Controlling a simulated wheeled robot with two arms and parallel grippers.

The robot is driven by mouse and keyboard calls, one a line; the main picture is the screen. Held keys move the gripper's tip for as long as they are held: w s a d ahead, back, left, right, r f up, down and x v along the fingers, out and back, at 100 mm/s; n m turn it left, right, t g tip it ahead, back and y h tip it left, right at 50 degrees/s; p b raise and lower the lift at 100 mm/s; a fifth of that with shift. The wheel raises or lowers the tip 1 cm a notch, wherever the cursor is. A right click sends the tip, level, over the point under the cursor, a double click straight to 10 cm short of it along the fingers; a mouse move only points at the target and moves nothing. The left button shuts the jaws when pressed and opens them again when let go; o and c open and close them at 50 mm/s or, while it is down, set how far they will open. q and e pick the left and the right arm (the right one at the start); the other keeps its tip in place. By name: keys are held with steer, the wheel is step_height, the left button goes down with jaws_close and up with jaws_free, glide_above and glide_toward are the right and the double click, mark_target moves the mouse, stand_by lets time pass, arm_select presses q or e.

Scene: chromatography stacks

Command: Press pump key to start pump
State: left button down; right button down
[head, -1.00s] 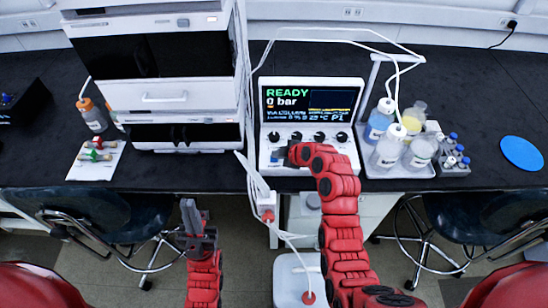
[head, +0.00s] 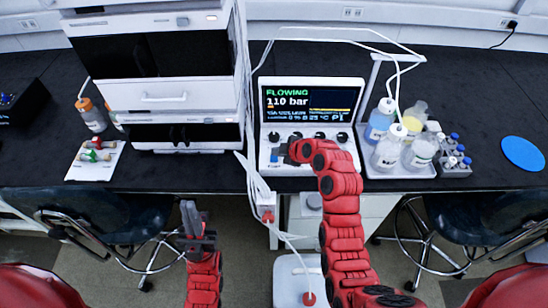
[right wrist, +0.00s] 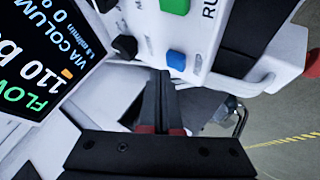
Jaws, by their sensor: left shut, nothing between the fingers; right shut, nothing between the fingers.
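The pump unit (head: 262,168) stands on the bench, a white console with a tilted dark screen (head: 312,101). The screen reads FLOWING in green and 110 bar. In the right wrist view the screen (right wrist: 45,60) is at left, with a blue key (right wrist: 176,60) and a green key (right wrist: 175,5) on the white panel. My right gripper (head: 291,154) is shut and empty over the panel's front left. Its fingertips (right wrist: 162,74) are close to the blue key; contact cannot be told. My left gripper (head: 190,208) is shut and empty, in front of the bench.
A white instrument stack (head: 165,95) stands left of the pump unit. A tray (head: 402,172) with several bottles stands right of it, and a blue disc (head: 521,153) lies further right. White tubing (head: 256,180) hangs over the bench edge. Stools stand on both sides.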

mark_target(277, 159)
steer(key=shift+r, duration=0.2)
steer(key=shift+r, duration=2.4)
